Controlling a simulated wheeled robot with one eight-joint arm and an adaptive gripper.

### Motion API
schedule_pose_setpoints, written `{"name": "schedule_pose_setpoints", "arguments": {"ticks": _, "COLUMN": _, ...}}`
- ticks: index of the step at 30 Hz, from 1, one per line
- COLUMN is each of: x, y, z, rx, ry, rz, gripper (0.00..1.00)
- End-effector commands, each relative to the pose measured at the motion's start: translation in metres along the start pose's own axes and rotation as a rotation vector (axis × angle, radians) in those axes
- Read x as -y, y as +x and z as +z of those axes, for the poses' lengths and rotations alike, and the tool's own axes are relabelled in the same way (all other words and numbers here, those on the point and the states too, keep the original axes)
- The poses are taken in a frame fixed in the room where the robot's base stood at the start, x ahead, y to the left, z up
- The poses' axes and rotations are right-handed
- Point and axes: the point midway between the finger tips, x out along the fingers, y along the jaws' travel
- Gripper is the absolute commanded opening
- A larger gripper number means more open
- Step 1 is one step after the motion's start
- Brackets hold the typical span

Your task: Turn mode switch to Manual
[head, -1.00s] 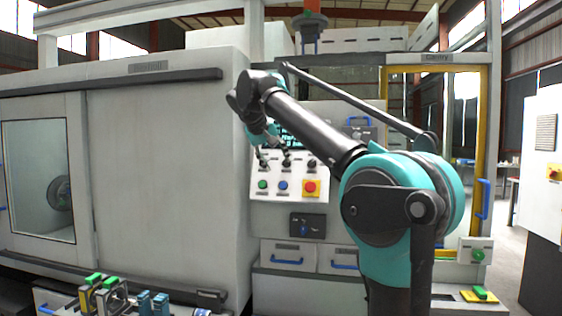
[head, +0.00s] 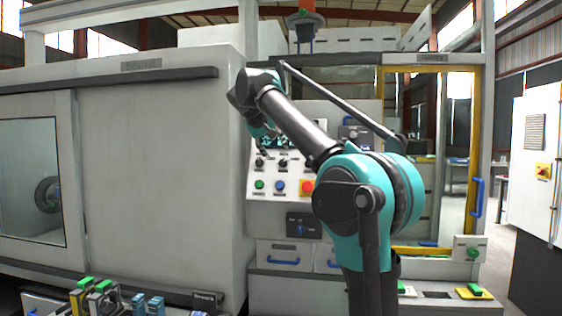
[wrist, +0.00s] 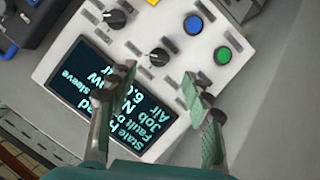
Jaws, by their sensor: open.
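The control panel (head: 273,205) has a row of black rotary knobs, with a left knob (head: 259,162) and a middle knob (head: 283,162) in the head view. Their labels are too small to read, so I cannot tell which is the mode switch. In the wrist view one knob (wrist: 158,56) lies just beyond the gap between my fingertips, and another knob (wrist: 113,18) is farther up and left. My gripper (wrist: 162,76) is open and empty in front of the panel. Its right finger covers part of the knob row; its left finger covers part of the lit screen (wrist: 85,75).
A lower dark plate (head: 300,225) carries a blue switch. The large grey machine cover (head: 155,160) stands close on the left.

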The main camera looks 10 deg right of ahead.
Motion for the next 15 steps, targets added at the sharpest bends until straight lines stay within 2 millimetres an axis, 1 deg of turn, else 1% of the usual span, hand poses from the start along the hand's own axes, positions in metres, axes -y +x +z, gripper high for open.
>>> {"name": "schedule_pose_setpoints", "arguments": {"ticks": 1, "x": -0.001, "y": 0.011, "z": 0.000, "rx": 0.001, "ry": 0.002, "rz": 0.001, "gripper": 0.50}}
{"name": "schedule_pose_setpoints", "arguments": {"ticks": 6, "x": -0.001, "y": 0.042, "z": 0.000, "rx": 0.001, "ry": 0.001, "rz": 0.001, "gripper": 0.50}}
{"name": "schedule_pose_setpoints", "arguments": {"ticks": 9, "x": -0.001, "y": 0.056, "z": 0.000, "rx": 0.000, "ry": 0.001, "rz": 0.001, "gripper": 0.50}}
{"name": "schedule_pose_setpoints", "arguments": {"ticks": 12, "x": -0.001, "y": 0.066, "z": 0.000, "rx": 0.001, "ry": 0.001, "rz": 0.001, "gripper": 0.50}}
{"name": "schedule_pose_setpoints", "arguments": {"ticks": 15, "x": 0.000, "y": 0.072, "z": 0.000, "rx": 0.001, "ry": 0.000, "rz": 0.000, "gripper": 0.50}}
